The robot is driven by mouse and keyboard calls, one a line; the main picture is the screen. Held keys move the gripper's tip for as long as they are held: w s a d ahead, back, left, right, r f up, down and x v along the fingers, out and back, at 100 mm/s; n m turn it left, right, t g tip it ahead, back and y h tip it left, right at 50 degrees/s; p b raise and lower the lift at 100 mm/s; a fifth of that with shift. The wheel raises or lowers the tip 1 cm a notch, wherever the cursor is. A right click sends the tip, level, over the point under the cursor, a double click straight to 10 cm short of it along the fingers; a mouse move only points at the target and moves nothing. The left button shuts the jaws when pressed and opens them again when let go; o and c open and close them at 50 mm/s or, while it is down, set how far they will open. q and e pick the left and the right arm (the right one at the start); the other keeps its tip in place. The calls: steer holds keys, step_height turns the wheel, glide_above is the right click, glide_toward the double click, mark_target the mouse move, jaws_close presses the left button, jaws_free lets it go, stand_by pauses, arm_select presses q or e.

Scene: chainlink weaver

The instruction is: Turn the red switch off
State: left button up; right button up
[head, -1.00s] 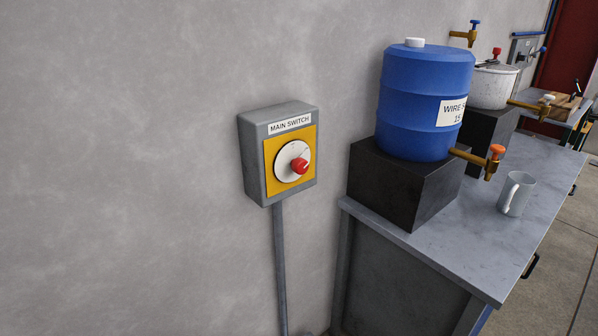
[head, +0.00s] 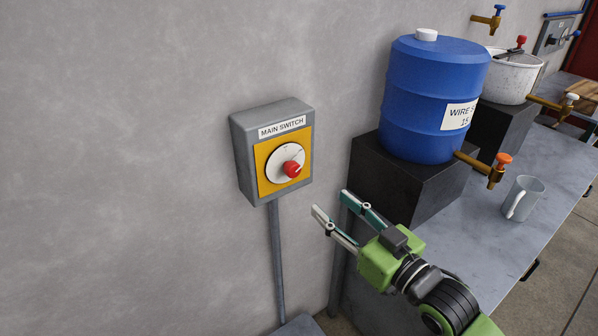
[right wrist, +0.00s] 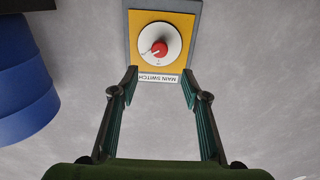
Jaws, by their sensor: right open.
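The red switch (head: 292,169) is a round knob on a white dial with a yellow plate, on the front of a grey wall box (head: 241,160) labelled "MAIN SWITCH". It also shows at the top of the right wrist view (right wrist: 159,49), where the label appears upside down. My right gripper (head: 331,202) is open and empty, below and to the right of the box, apart from the knob. In the right wrist view its two fingers (right wrist: 160,82) stand wide apart, with the label between their tips. My left gripper is not in view.
A grey bench (head: 480,228) stands at the right, with a dark block (head: 377,181) bearing a blue barrel (head: 428,98) with an orange-handled tap (head: 496,171). A mug (head: 524,198) and a white pot (head: 513,78) are farther right. The wall left of the box is bare.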

mark_target(295, 173)
steer(key=p+x, duration=0.3)
steer(key=x, duration=0.9)
steer(key=shift+w, duration=0.1)
steer(key=shift+w+a, duration=0.3)
steer(key=shift+w, duration=0.1)
steer(key=c, duration=1.1)
